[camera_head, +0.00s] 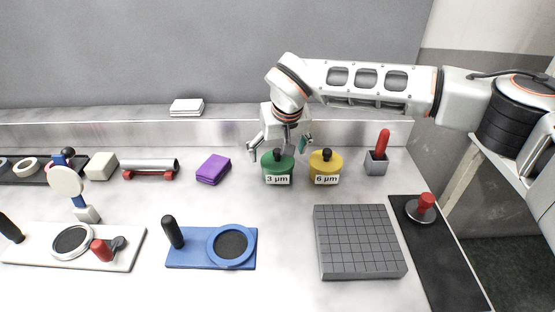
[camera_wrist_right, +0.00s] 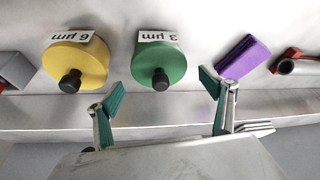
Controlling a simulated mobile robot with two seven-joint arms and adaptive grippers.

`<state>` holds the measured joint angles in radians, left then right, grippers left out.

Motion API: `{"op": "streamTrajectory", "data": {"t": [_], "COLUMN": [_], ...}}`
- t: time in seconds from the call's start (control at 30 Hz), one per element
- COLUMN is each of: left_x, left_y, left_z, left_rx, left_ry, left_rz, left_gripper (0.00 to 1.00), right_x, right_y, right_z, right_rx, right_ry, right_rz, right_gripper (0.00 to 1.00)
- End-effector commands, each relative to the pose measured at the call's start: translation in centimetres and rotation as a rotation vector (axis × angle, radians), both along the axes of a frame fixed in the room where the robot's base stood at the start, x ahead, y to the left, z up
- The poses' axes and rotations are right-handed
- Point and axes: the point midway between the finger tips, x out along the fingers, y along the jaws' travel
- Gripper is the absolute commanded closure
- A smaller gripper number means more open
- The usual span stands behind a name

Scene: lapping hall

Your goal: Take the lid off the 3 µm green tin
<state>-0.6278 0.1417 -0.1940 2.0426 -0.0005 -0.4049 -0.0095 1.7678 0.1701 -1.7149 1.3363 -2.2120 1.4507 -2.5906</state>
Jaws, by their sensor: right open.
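The green tin (camera_head: 278,171) stands upright at the back of the bench, labelled 3 µm. Its green lid with a black knob (camera_head: 277,152) is on it. In the right wrist view the green tin (camera_wrist_right: 160,60) lies ahead of the fingers, its black knob pointing toward them. My right gripper (camera_head: 280,146) is open and empty, just behind and above the tin in the head view. In the right wrist view its teal-padded fingers (camera_wrist_right: 165,105) are spread wide, with nothing between them. My left gripper is not in view.
A yellow 6 µm tin (camera_head: 325,168) stands close to the right of the green tin. A purple block (camera_head: 213,169) lies to the left. A grey gridded plate (camera_head: 359,243) and a blue board (camera_head: 190,260) are in front. The bench between is clear.

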Motion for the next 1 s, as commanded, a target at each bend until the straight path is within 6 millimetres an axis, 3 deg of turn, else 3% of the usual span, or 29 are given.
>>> {"op": "streamTrajectory", "data": {"t": [0.1,0.3,0.33,0.47,0.5,1.0], "left_x": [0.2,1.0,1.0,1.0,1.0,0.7], "left_y": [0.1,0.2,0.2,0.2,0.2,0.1], "left_z": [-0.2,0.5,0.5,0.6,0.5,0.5], "left_rx": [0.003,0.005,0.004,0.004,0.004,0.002], "left_ry": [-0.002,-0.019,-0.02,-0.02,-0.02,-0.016], "left_rz": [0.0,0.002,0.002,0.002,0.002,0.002], "left_gripper": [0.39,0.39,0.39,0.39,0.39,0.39], "right_x": [0.4,0.5,0.5,0.5,0.5,0.5], "right_y": [0.2,0.2,0.2,0.2,0.2,0.2], "right_z": [-1.4,-1.2,-1.2,-1.2,-1.2,-0.5], "right_rx": [0.002,0.001,0.001,0.001,0.001,0.002], "right_ry": [0.003,-0.002,-0.001,-0.001,-0.001,-0.001], "right_rz": [0.0,0.0,0.0,0.0,0.0,-0.001], "right_gripper": [0.18,0.18,0.21,0.55,0.56,0.56]}}
